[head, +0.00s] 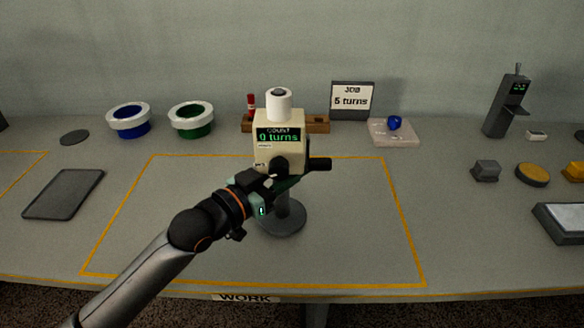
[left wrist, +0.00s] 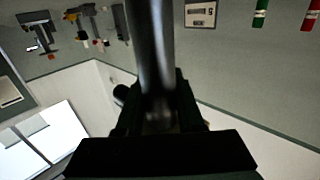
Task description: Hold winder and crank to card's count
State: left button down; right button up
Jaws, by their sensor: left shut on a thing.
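The winder (head: 280,150) is a cream box on a dark post with a round base (head: 284,219), upright inside the yellow outline. Its display reads "COUNT 0 turns". A white spool (head: 279,105) stands on top, and a dark crank handle (head: 320,164) sticks out to the right. My left gripper (head: 277,182) is shut on the post just below the box, partly hiding it. In the left wrist view the dark post (left wrist: 153,45) runs between the fingers (left wrist: 157,110). The job card (head: 352,100) behind appears to read "5 turns", though the digit is blurry. My right gripper is out of view.
Behind stand a blue-centred ring pot (head: 129,119), a green one (head: 192,119) and a wooden rack (head: 314,124) with a red tube. A pale pad (head: 393,138) carries a blue piece. A dark tablet (head: 64,194) lies left. The mat right of the winder is clear.

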pick_arm(q)
jog(key=shift+f+b, duration=0.3)
jog(key=shift+f, duration=0.25)
dwell(0.8)
jog(key=shift+f, duration=0.1)
